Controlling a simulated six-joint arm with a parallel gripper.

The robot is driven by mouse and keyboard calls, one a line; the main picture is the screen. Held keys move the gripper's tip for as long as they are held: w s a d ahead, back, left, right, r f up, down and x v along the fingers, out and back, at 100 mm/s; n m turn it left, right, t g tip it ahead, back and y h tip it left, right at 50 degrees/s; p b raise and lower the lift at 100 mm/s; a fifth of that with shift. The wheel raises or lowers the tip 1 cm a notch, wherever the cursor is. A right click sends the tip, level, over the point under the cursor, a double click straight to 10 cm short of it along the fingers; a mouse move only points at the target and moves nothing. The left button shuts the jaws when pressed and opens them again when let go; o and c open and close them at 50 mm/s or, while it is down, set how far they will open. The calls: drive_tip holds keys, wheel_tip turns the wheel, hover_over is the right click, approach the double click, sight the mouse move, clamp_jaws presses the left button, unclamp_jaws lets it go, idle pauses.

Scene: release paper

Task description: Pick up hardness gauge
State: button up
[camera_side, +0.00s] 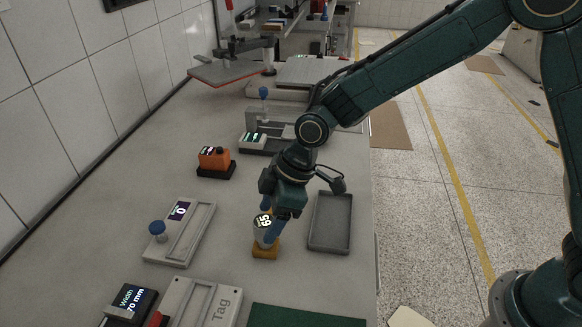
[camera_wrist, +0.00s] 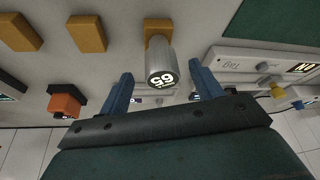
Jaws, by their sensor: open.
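The hardness gauge (camera_side: 263,222) is a grey metal cylinder with a lit "65" on its top face. It stands upright on a yellow-orange block (camera_side: 264,252) on the bench. In the wrist view the gauge (camera_wrist: 160,65) shows between my two blue fingers, with the block (camera_wrist: 157,27) beyond it. My gripper (camera_side: 269,224) is above and around the gauge's upper part in the side view, and one finger partly covers the gauge. In the wrist view my gripper (camera_wrist: 160,72) is open, with visible gaps on both sides of the gauge. I cannot tell how deep the fingers reach.
A grey tray (camera_side: 331,245) lies close on the right. An orange device (camera_side: 213,157) is behind. A "Tag" plate (camera_side: 222,303) and green mat (camera_side: 300,317) lie in front. Two more yellow blocks (camera_wrist: 87,34) show in the wrist view.

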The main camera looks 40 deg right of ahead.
sight(262, 231)
drive_tip(key=shift+x, duration=2.4)
drive_tip(key=shift+s, duration=0.1)
drive_tip(key=shift+c, duration=0.5)
drive_tip(key=c, duration=1.2)
drive_tip(key=shift+r, duration=0.15)
wheel_tip(262, 231, up, 20)
